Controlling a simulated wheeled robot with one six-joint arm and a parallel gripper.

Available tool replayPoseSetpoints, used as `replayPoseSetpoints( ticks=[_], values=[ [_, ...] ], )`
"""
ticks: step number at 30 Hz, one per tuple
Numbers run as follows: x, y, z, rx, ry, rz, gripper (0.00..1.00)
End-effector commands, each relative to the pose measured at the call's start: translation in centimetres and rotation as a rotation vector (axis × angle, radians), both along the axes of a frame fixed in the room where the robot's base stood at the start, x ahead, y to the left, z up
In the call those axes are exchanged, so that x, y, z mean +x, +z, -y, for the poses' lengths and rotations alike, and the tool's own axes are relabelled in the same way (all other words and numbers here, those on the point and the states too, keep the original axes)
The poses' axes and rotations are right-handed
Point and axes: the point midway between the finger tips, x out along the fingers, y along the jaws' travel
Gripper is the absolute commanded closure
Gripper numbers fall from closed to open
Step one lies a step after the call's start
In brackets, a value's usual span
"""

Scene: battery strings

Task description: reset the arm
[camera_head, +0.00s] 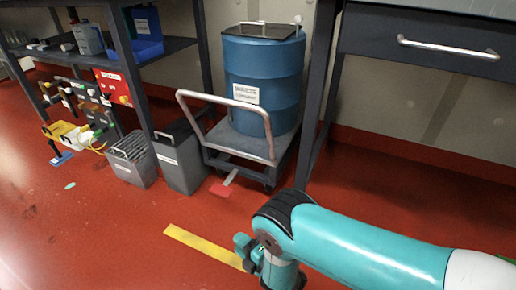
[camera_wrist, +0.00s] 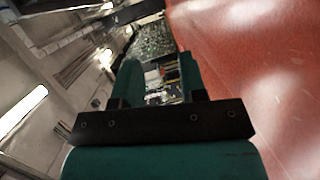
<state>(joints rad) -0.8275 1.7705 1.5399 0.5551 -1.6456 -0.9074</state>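My arm (camera_head: 370,245), teal with a black joint cover, reaches in from the lower right in the head view. It bends downward near the bottom middle, and its lower end runs out of the picture. My gripper (camera_wrist: 158,66) shows in the wrist view as two teal fingers on a black bar. The fingers are apart, with background visible between them and nothing held. The wrist view is strongly tilted, with the red floor on the right. The gripper's fingers cannot be made out in the head view.
A blue drum (camera_head: 262,85) stands on a wheeled cart (camera_head: 240,145) at the back. Two grey bins (camera_head: 180,155) (camera_head: 133,162) stand left of it, near a shelf (camera_head: 165,48). A drawer bench (camera_head: 430,52) is at right. Red floor (camera_head: 100,235) is open at front left.

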Motion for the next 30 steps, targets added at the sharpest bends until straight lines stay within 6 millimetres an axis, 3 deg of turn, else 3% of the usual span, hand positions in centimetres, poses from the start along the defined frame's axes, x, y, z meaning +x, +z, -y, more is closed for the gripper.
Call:
replayPoseSetpoints(
  ticks=[5,9,12,15,19,23,27,30],
  values=[
    [5.6,5.5,-0.2,0.052,-0.176,-0.167,0.62],
    [10.1,11.8,1.0,0.124,-0.358,-0.384,0.62],
    [11.9,16.7,2.6,0.185,-0.486,-0.567,0.62],
    [12.3,21.6,4.5,0.247,-0.595,-0.750,0.62],
    [10.7,27.8,7.2,0.315,-0.710,-0.985,0.62],
    [7.0,33.8,9.9,0.358,-0.798,-1.210,0.62],
    [1.0,39.5,12.9,0.370,-0.872,-1.437,0.62],
    [-3.8,42.5,14.7,0.352,-0.914,-1.570,0.62]
  ],
)
